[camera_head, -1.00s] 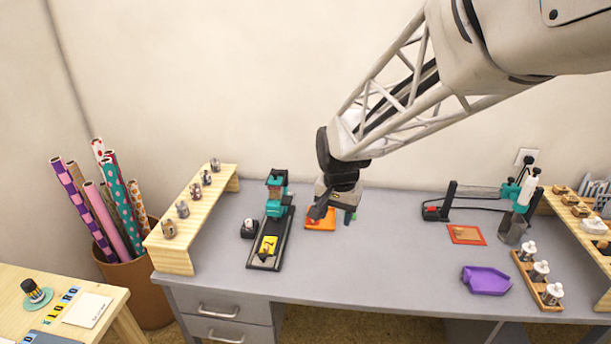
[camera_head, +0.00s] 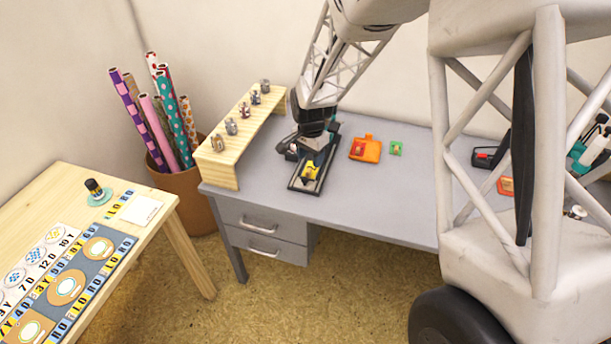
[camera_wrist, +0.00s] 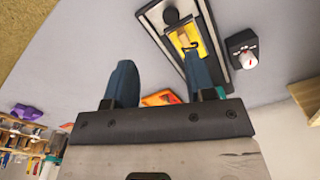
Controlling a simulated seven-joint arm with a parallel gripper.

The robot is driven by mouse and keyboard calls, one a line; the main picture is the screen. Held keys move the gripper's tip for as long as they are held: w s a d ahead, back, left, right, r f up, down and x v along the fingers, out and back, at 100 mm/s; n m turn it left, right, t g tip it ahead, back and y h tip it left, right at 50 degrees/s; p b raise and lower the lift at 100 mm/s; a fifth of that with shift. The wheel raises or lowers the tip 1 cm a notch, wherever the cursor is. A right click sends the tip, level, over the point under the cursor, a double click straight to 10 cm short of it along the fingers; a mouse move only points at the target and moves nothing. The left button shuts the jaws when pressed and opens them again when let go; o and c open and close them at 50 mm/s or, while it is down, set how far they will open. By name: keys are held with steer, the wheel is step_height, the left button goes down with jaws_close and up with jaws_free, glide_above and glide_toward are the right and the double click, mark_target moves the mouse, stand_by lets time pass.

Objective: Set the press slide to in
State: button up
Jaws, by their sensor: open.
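In the head view my gripper (camera_head: 314,147) is over the press, just behind the slide; contact cannot be told.
A small black box with a pale and red top (camera_wrist: 242,50) stands beside the base. An orange pad (camera_head: 366,150) and a green one (camera_head: 396,148) lie to its right. A wooden riser (camera_head: 240,135) with several stamps stands left. Desk front right of the press is clear.

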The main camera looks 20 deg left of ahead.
mark_target(305, 178)
steer(key=shift+w+a+f, duration=0.1)
steer(key=shift+a+f, duration=0.75)
steer(key=shift+a, duration=0.05)
steer(key=shift+f, duration=3.9)
steer(key=shift+c, duration=0.3)
jaws_close()
